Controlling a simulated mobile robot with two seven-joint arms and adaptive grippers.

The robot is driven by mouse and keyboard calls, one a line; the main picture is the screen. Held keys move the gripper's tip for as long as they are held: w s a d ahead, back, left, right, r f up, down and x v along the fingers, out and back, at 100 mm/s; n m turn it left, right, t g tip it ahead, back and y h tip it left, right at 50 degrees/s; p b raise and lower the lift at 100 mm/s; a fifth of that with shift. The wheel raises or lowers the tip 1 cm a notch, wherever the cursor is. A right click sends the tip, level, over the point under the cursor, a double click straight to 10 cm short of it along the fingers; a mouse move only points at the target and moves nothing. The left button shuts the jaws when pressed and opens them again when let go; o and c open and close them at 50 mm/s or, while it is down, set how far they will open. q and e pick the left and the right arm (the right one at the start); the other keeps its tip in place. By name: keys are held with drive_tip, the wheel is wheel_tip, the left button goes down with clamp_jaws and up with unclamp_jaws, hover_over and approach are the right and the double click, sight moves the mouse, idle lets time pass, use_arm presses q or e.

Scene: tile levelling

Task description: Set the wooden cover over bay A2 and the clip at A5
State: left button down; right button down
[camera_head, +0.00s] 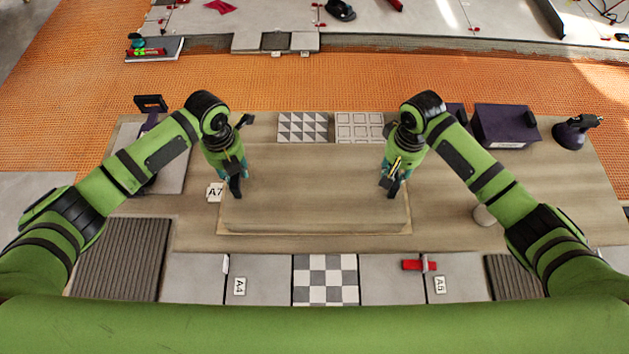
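The wooden cover (315,215) is a wide, flat, light-brown board in the middle of the work surface. Any bay under it is hidden, and no A2 label shows. My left gripper (235,186) points down at the cover's left side, and my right gripper (389,185) points down at its right side. Their fingertips are small and dark, so I cannot tell whether they grip the cover. A red clip piece (413,265) lies across a pale upright tab (425,263) at a joint in the front tile row, near a label (439,285) that seems to read A5.
A checkered tile (325,279) and grey tiles line the front, with an A4 label (240,286). An A7 label (215,192) stands left of the cover. Patterned tiles (302,127) lie behind it. A dark purple box (503,125) and a dark tool (575,131) stand back right.

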use_arm(q)
drive_tip(key=shift+w+r, duration=0.1)
drive_tip(key=shift+r, duration=0.15)
use_arm(e)
drive_tip(key=shift+r, duration=0.15)
